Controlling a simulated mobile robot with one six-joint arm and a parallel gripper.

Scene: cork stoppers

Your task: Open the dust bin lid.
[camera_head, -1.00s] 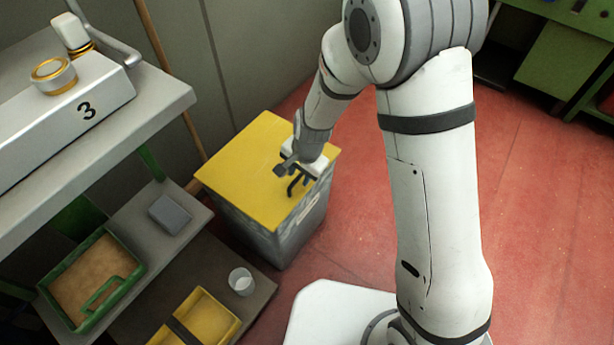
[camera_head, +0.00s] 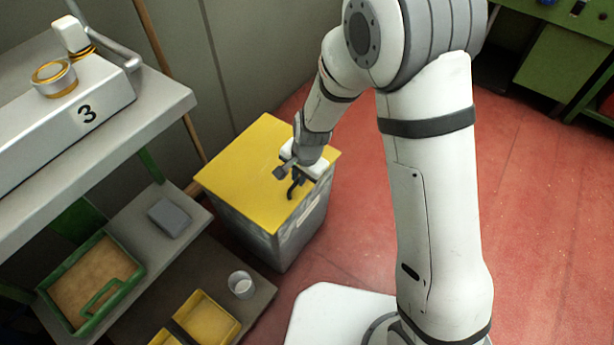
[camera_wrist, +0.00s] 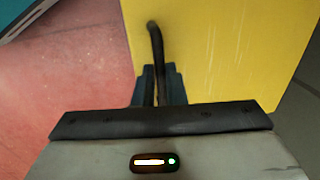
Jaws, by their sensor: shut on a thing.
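The dust bin (camera_head: 270,245) is a grey box on the red floor with a flat yellow lid (camera_head: 245,165). The lid lies flat on the bin and looks shut. A dark curved handle (camera_head: 294,189) stands at the lid's right front edge. My gripper (camera_head: 291,178) is at this handle. In the wrist view the gripper's fingers (camera_wrist: 158,88) are closed around the dark handle (camera_wrist: 155,45), with the yellow lid (camera_wrist: 225,55) behind it. Part of the handle is hidden between the fingers.
A grey workbench (camera_head: 165,100) with a machine marked 3 stands at the left. Lower shelves hold a green tray (camera_head: 130,275), a yellow bin (camera_head: 205,322) and a small cup (camera_head: 241,284). Red floor (camera_head: 345,225) is open right of the dust bin.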

